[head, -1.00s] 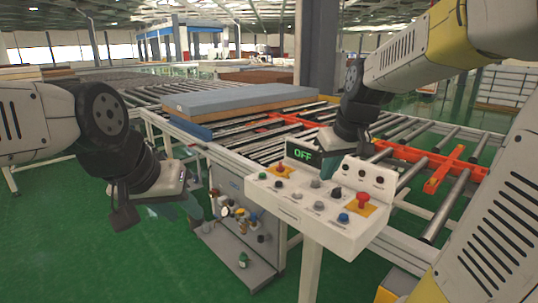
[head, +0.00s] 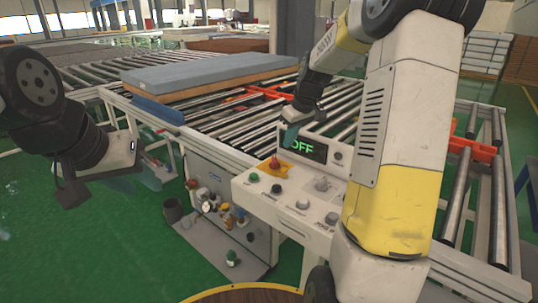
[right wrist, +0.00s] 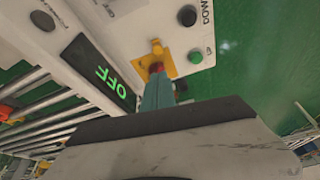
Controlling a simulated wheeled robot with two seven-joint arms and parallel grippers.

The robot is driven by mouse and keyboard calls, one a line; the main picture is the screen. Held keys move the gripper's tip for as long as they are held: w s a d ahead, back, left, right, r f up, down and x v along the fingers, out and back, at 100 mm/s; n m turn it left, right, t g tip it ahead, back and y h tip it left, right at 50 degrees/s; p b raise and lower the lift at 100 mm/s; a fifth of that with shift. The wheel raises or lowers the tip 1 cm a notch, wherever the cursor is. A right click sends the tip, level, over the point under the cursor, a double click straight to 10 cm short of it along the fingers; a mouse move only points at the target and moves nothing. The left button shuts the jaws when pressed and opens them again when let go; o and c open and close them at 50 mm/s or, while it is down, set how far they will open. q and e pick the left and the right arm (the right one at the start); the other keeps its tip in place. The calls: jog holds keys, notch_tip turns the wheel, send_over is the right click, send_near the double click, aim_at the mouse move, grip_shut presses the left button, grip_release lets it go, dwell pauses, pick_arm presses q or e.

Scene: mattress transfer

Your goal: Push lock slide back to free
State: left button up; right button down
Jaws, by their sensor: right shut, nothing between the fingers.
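The lock slide looks like the small red and yellow piece on a yellow plate on the control panel; in the head view it is the red piece (head: 274,163), and in the right wrist view the yellow knob (right wrist: 157,47) shows with red beside it. My right gripper (head: 287,142) is shut and empty, its teal fingertips just above the slide. In the right wrist view the fingertips (right wrist: 157,75) reach the red part; I cannot tell whether they touch it. My left gripper (head: 137,183) hangs open and empty left of the conveyor.
The control panel (head: 290,222) carries several buttons and a green OFF display (head: 305,148). A blue-grey mattress (head: 210,72) lies on the roller conveyor (head: 225,118) behind. Several small items stand on a low shelf below. Green floor is clear at the left.

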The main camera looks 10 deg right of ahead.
jog(key=shift+f, duration=0.1)
send_over(289, 179)
jog(key=w+a, duration=0.2)
jog(key=w, duration=0.1)
notch_tip(289, 179, down, 9)
jog(key=shift+f, duration=0.1)
jog(key=shift+s+d, duration=0.95)
jog(key=shift+s, duration=0.3)
jog(key=shift+s+d, duration=0.1)
jog(key=shift+s, duration=0.1)
